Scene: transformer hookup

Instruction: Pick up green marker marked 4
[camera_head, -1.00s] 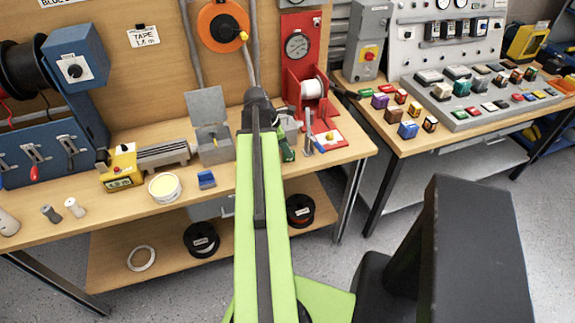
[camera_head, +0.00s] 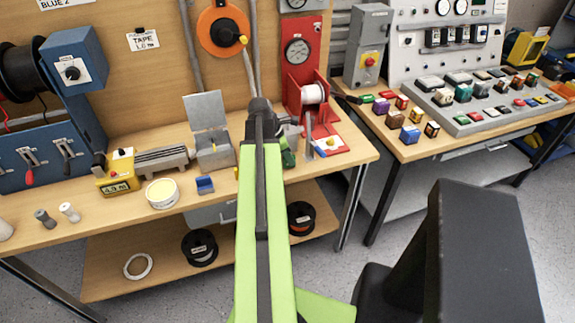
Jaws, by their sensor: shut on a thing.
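My gripper (camera_head: 287,134) is at the far end of my green arm, over the right part of the wooden bench, mostly hidden behind the arm's dark tip. A dark green piece (camera_head: 288,158) shows just below it, right beside the arm, and appears to be the green marker held in the shut jaws. Its number cannot be read, and the arm covers part of it. A small flat green block (camera_head: 367,98) lies on the right-hand table among other coloured blocks.
A red stand with a white spool (camera_head: 314,94) is just right of my gripper. A grey open-lidded box (camera_head: 213,147) and a blue clip (camera_head: 205,185) are left of the arm. The right table holds a sloped button panel (camera_head: 470,125). Bare wood lies along the bench's front.

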